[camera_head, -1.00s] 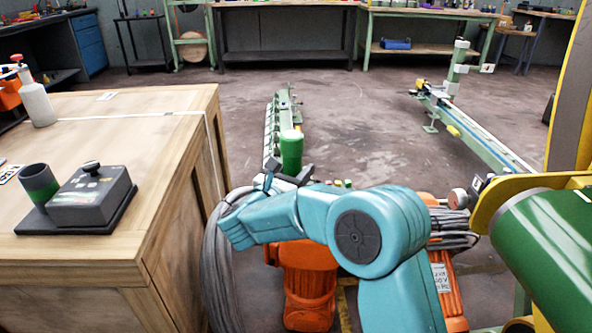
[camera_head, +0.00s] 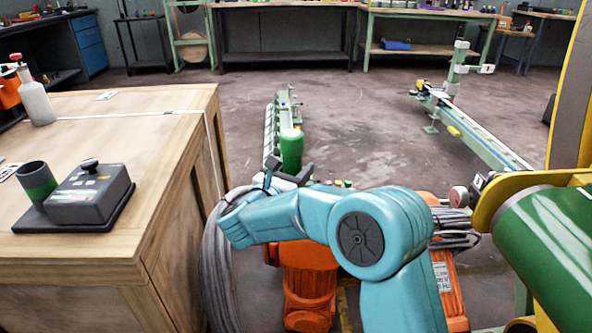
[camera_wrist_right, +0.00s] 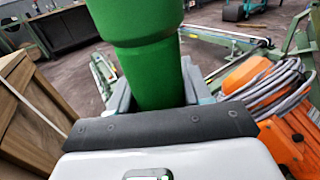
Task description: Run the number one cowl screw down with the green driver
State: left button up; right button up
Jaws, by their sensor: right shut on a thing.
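The green driver (camera_head: 291,152) stands upright in my right gripper (camera_head: 290,174), in the middle of the head view. The gripper is shut around its green handle. In the right wrist view the green driver (camera_wrist_right: 150,60) fills the top middle, between the fingers of the right gripper (camera_wrist_right: 160,95). The driver's lower end is hidden by the gripper and my arm. I cannot make out the number one cowl screw in either view. My left gripper is not in view.
A wooden crate (camera_head: 190,160) stands at left, bearing a dark box (camera_head: 90,195) and a cup with a green band (camera_head: 37,183). Orange motors (camera_head: 308,285) and coiled grey cable (camera_head: 215,265) lie around my arm. A green roller (camera_head: 555,240) is at right. Open floor (camera_head: 350,120) lies beyond.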

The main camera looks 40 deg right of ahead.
dwell(0.5)
jog(key=shift+r+p, duration=0.4)
jog(key=shift+r, duration=2.15)
